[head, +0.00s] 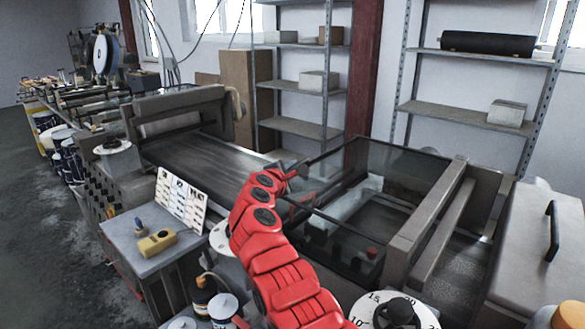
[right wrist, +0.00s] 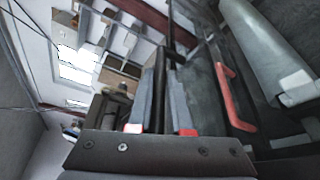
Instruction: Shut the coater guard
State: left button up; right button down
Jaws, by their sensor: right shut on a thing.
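The coater guard (head: 403,167) is a dark see-through panel with a thin dark frame, above the coater at right of centre in the head view. Its exact angle is hard to tell. My red right arm reaches up from the bottom, and my right gripper (head: 291,168) is at the guard's left end. In the right wrist view the two grey fingers of my right gripper (right wrist: 163,75) are closed on a narrow dark bar, which looks like part of the guard's frame. The arm hides part of the guard's near side. My left gripper is out of view.
A red handle (right wrist: 236,97) shows beside the fingers in the right wrist view. The conveyor belt (head: 205,155) runs left of the guard. A grey side table (head: 150,262) holds a yellow block (head: 157,243) and a sample card (head: 181,201). Shelves (head: 300,88) stand behind.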

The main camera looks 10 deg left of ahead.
jog(key=c, duration=0.8)
grip_release()
notch_tip(320, 180, down, 2)
jog(key=shift+s+a+f, duration=0.1)
jog(key=shift+s, duration=0.05)
jog(key=shift+c, duration=0.2)
jog(key=shift+s+a, duration=0.25)
jog(key=shift+s, duration=0.15)
jog(key=r+b+v, duration=0.1)
jog(key=b+v, duration=0.2)
jog(key=v, duration=1.3)
jog(key=shift+s+r, duration=0.25)
jog(key=shift+r, duration=0.15)
jog(key=shift+d, duration=0.15)
jog(key=shift+f, duration=0.1)
